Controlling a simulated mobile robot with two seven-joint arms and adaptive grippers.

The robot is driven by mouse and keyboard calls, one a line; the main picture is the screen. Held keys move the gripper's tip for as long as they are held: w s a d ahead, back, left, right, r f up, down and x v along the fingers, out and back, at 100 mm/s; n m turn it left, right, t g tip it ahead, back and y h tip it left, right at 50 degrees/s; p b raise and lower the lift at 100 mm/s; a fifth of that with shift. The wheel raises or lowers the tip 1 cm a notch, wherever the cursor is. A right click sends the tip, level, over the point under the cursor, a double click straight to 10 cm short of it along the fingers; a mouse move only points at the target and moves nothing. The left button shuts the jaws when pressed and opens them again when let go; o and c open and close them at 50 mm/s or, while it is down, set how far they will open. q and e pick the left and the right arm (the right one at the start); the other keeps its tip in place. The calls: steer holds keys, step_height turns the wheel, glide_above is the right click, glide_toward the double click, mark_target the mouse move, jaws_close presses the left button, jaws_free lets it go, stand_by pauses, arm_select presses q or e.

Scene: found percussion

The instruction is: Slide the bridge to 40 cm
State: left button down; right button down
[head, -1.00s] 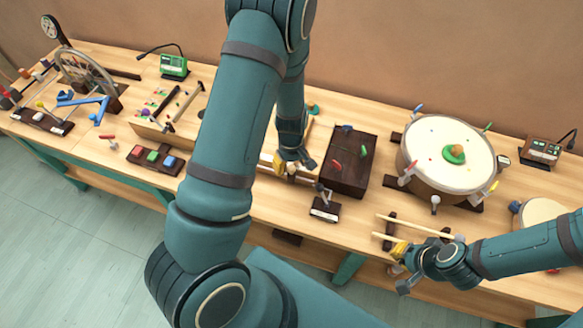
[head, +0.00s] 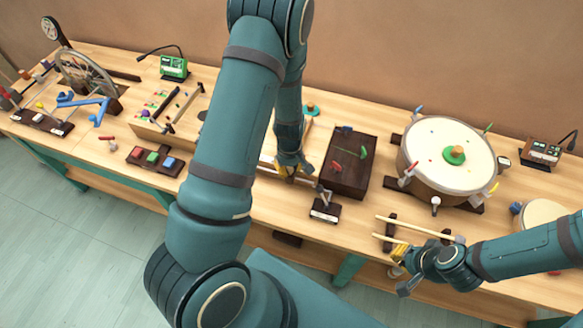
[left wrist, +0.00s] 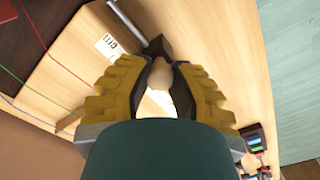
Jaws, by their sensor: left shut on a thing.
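My left gripper (head: 287,173) is low over the front right end of the long wooden string box (head: 150,132). My forearm hides most of this box's middle. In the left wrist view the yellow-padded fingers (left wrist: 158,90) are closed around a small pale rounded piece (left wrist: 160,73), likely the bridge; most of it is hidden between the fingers. A dark block with a grey rod (left wrist: 157,45) is just beyond it. No scale reading is legible. My right gripper (head: 398,251) is beside the drumsticks at the front edge; its opening cannot be made out.
A dark wooden box (head: 347,180) stands just right of my left gripper, with a small stand (head: 324,210) in front. A large drum (head: 450,160) and pale drumsticks (head: 402,222) on a rack are further right. Coloured buttons (head: 153,158) sit at left.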

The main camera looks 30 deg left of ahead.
arm_select(q)
steer(key=s+a+b, duration=0.3)
steer(key=a, duration=1.1)
steer(key=shift+s, duration=0.25)
steer(key=c, duration=0.7)
jaws_free()
steer(key=shift+c, duration=0.2)
step_height(320, 180, up, 12)
